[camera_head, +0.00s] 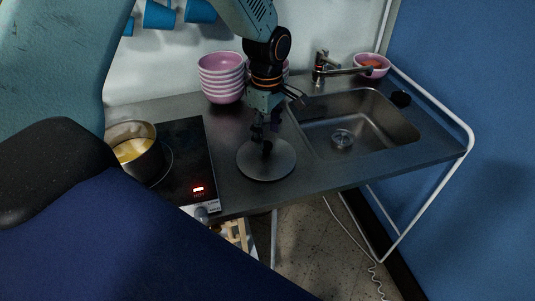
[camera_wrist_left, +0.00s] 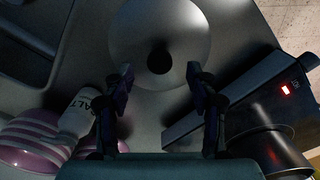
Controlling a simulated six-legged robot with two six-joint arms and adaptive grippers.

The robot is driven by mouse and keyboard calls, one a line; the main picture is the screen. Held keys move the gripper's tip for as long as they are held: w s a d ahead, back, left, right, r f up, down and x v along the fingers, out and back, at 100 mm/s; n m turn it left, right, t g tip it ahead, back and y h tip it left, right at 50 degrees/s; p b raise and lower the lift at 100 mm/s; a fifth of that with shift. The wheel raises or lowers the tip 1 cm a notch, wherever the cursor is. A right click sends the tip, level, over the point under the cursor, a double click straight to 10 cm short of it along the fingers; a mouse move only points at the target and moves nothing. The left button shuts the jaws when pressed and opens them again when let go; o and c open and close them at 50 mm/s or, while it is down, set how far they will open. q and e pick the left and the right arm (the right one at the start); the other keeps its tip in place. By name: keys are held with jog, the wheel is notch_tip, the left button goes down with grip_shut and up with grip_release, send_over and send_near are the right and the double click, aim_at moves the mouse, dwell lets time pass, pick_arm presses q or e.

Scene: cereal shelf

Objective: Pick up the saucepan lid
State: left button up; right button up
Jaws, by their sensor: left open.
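The saucepan lid (camera_head: 266,165) is a round grey metal disc with a dark knob on top. It lies flat on the counter between the hob and the sink. My left gripper (camera_head: 261,135) points down over the lid, close to the knob. In the left wrist view the lid (camera_wrist_left: 185,35) is at the top, its dark knob (camera_wrist_left: 159,61) just ahead of and between the two spread fingertips (camera_wrist_left: 160,77). The left gripper is open and empty; I cannot tell whether a finger touches the knob. My right gripper is not in view.
A saucepan (camera_head: 137,152) with yellow contents stands on the black hob (camera_head: 190,150) at left. Stacked pink bowls (camera_head: 221,78) stand behind the gripper. A white container (camera_wrist_left: 80,112) lettered "ALT" shows in the wrist view. The sink (camera_head: 375,125) is at right, with a tap (camera_head: 321,68).

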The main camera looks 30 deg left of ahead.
aim_at(266, 144)
pick_arm(q)
jog(key=f, duration=0.4)
jog(key=shift+s+a+f, duration=0.1)
jog(key=shift+a+f, duration=0.2)
jog(key=shift+f, duration=0.1)
jog(key=shift+d+f, duration=0.1)
jog(key=shift+f, duration=0.25)
jog(key=shift+d+r, duration=0.1)
jog(key=shift+r, duration=0.1)
jog(key=shift+c, duration=0.7)
jog(key=c, duration=0.9)
grip_shut()
